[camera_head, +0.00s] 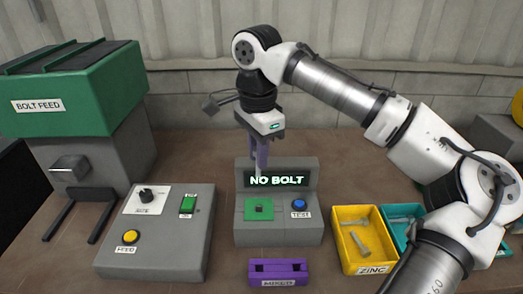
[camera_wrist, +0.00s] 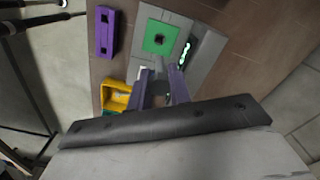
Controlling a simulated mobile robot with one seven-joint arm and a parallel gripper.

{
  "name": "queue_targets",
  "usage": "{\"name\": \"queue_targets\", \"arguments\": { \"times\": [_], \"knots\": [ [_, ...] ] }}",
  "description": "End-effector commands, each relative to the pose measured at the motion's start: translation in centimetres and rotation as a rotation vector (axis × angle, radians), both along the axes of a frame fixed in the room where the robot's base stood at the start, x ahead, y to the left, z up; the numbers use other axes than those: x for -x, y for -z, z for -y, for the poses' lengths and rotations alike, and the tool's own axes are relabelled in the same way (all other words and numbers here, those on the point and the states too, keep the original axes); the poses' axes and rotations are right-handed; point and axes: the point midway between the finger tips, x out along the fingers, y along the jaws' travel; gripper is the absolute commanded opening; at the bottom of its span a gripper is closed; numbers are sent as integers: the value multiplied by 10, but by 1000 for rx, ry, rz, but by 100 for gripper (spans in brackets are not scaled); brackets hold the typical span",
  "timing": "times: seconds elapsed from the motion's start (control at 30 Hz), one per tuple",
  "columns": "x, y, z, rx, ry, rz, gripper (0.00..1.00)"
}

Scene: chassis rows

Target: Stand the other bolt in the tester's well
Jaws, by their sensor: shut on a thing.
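The grey tester (camera_head: 279,232) stands in the middle of the table. Its screen (camera_head: 277,181) reads NO BOLT. A green plate (camera_head: 250,213) on it has a small dark well (camera_head: 259,208), and a blue TEST button (camera_head: 299,204) is to the right. My gripper (camera_head: 259,160), with purple fingers, points down above and behind the plate, in front of the screen's left end. It is shut on a grey bolt (camera_head: 257,173), mostly hidden by the fingers. In the wrist view, my gripper (camera_wrist: 163,85) is apart from the green plate (camera_wrist: 160,37).
A purple MIXED block (camera_head: 278,271) with two openings lies in front of the tester. A yellow ZINC bin (camera_head: 372,269) holds bolts; a teal bin (camera_head: 421,238) beside it also holds bolts. A control box (camera_head: 150,260) and green bolt feed (camera_head: 90,100) stand left.

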Motion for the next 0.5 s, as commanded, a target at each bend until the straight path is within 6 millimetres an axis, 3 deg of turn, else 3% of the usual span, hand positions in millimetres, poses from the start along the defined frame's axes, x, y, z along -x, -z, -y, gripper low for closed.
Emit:
{"name": "queue_targets", "arguments": {
  "times": [0.5],
  "knots": [
    [0, 60, 0, -2, -1, -1, 0]
  ]
}}
